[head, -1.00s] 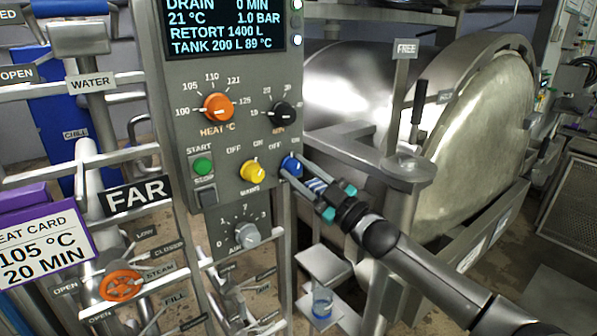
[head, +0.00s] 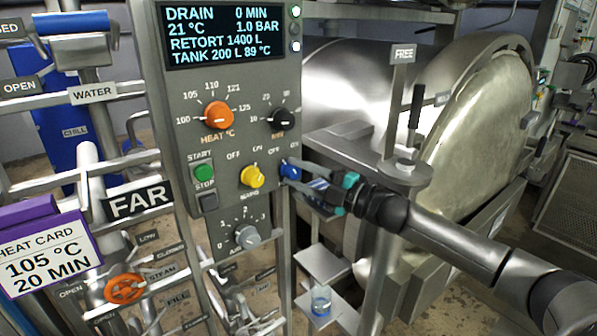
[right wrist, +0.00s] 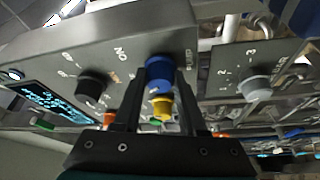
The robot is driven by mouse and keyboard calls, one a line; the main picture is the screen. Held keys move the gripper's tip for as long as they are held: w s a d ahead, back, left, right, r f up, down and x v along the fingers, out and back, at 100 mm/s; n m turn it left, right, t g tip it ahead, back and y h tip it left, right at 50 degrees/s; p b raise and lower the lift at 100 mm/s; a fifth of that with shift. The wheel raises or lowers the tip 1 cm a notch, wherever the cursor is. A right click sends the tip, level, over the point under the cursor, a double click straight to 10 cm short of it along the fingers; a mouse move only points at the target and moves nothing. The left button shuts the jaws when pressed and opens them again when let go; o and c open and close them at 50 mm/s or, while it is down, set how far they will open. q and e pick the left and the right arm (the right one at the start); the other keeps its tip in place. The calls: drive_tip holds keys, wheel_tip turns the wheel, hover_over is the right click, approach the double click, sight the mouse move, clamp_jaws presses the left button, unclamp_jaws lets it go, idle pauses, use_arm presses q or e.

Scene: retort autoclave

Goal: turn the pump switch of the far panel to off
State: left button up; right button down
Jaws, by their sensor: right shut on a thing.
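The far panel (head: 190,130) is a grey upright box with a FAR sign (head: 137,201) beside its lower left. The pump switch, a blue knob (head: 290,169), is at the panel's right edge, with OFF and ON marks above it. My right gripper (head: 298,174) reaches in from the right and is shut on this blue knob. In the right wrist view the blue knob (right wrist: 160,72) shows between the two dark fingers. Its pointer direction cannot be made out, as the fingers partly cover it. My left gripper is not in view.
The yellow mains knob (head: 252,176) sits close left of the blue one. A steel post (head: 405,140) and retort door (head: 480,120) stand to the right.

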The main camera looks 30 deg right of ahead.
idle(0.4)
drive_tip(key=shift+c, duration=2.3)
unclamp_jaws()
drive_tip(key=shift+v, duration=1.2)
drive_tip(key=v, duration=1.2)
drive_tip(key=shift+s+d, duration=0.2)
drive_tip(key=shift+s, duration=0.15)
